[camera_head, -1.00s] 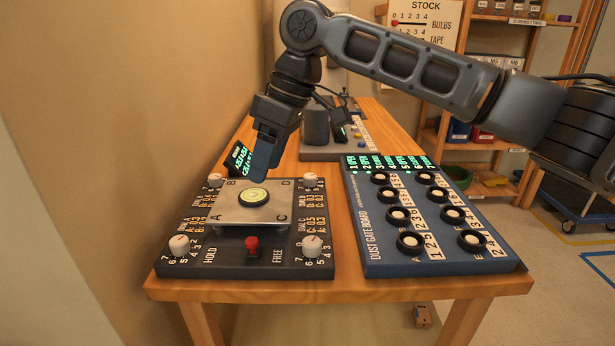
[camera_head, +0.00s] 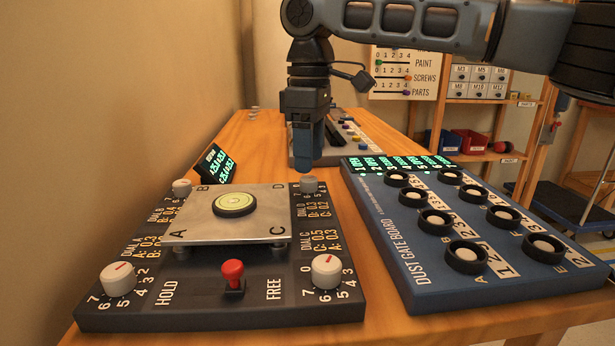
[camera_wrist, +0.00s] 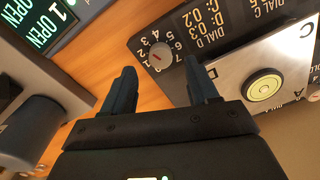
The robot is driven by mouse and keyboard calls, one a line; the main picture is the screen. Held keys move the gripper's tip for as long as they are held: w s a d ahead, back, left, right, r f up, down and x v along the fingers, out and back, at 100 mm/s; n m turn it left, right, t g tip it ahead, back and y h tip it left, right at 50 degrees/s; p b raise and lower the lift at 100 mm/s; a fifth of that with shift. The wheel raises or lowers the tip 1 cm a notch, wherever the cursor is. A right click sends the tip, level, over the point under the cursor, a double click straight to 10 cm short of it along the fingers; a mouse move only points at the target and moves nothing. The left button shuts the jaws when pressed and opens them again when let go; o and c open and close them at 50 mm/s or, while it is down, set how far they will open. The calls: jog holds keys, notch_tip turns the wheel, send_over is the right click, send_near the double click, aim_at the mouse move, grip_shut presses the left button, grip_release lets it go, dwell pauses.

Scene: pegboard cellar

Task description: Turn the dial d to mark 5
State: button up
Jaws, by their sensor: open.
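Dial d (camera_head: 309,184) is a small white knob at the far right corner of the dark board (camera_head: 190,312), beside the plate corner lettered D. In the wrist view, dial d (camera_wrist: 161,57) has a short red line on its top and numbers around it; which number the line meets is too small to tell. My gripper (camera_head: 304,168) points down above and just behind dial d in the head view. In the wrist view its two fingers (camera_wrist: 160,72) are apart and empty, with dial d beyond the gap between their tips. No contact with the dial shows.
A metal plate (camera_head: 190,233) with a round level (camera_head: 234,204) stands left of dial d. Other white dials (camera_head: 327,271) and a red lever (camera_head: 232,272) are nearer. The blue dust gate board (camera_head: 400,262) lies to the right, and a grey console (camera_head: 345,150) behind.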

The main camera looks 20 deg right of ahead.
aim_at(309, 178)
jog(key=shift+f+b, duration=0.35)
jog(key=shift+f, duration=1.65)
jog(key=shift+c, duration=0.2)
jog(key=c, duration=1)
